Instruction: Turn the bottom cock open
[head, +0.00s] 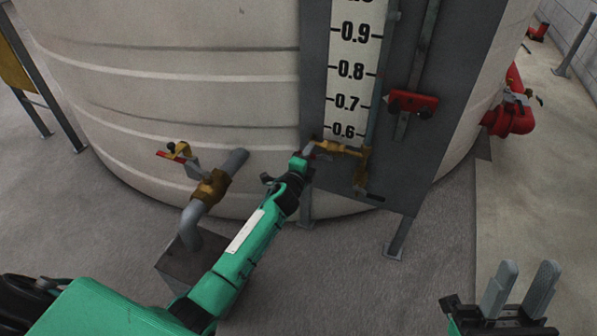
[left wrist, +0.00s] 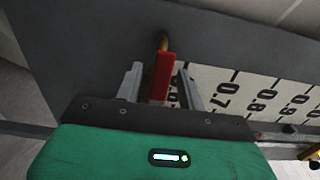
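The bottom cock (head: 338,148) is a brass valve at the foot of the level gauge, just under the 0.6 mark. Its red handle (left wrist: 163,78) shows in the left wrist view, between the two grey fingers of my left gripper (left wrist: 160,84). Gaps show on both sides of the handle, so the fingers are open around it and not clamped. In the head view my left gripper (head: 305,157) is at the left end of the cock and hides most of the handle. My right gripper (head: 519,288) is open and empty at the lower right, away from the cock.
The white tank (head: 200,90) and grey gauge panel (head: 440,120) stand close ahead. A brass drain fitting (head: 361,180) hangs below the cock. Left of my arm is a pipe valve (head: 210,187) with a red and yellow handle.

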